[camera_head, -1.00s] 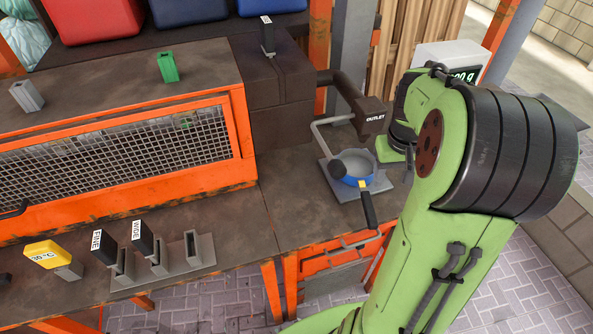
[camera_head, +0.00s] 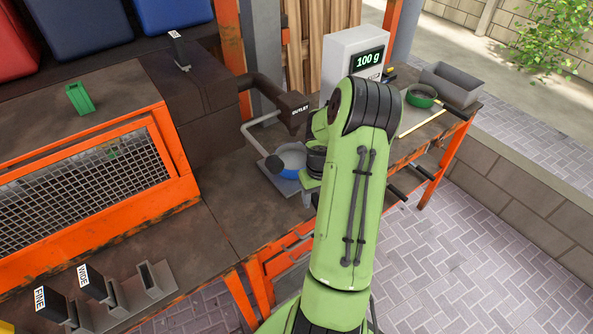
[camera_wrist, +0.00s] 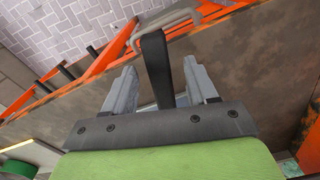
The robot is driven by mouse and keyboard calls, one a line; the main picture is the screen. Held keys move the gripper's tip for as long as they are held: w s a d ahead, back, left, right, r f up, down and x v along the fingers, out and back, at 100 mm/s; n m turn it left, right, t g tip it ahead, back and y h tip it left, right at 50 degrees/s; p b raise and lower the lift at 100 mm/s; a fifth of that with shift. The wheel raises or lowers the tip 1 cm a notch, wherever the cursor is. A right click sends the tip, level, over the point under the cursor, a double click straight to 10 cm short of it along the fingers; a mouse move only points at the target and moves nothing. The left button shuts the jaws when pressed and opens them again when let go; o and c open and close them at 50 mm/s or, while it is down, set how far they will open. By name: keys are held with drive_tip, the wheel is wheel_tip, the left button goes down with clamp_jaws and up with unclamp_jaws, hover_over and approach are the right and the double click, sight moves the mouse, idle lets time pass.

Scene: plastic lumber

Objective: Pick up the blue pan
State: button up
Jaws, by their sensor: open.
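The blue pan (camera_head: 290,172) sits on a grey plate under the dark outlet pipe (camera_head: 294,108) in the head view. My arm covers its right side and its handle there. In the wrist view a black bar, which looks like the pan's handle (camera_wrist: 156,62), stands between the two grey fingers of my gripper (camera_wrist: 160,78). The fingers are apart, one on each side of the handle, with gaps visible. The pan's bowl is not visible in the wrist view.
A green round dish (camera_head: 420,96) and a grey tray (camera_head: 451,84) lie on the right bench. The orange mesh housing (camera_head: 95,190) is at left. A grey metal loop (camera_wrist: 166,26) lies beyond the handle.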

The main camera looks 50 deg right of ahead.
sight(317, 199)
wheel_tip(317, 199, down, 3)
drive_tip(key=shift+d+f, duration=0.1)
clamp_jaws()
idle(0.4)
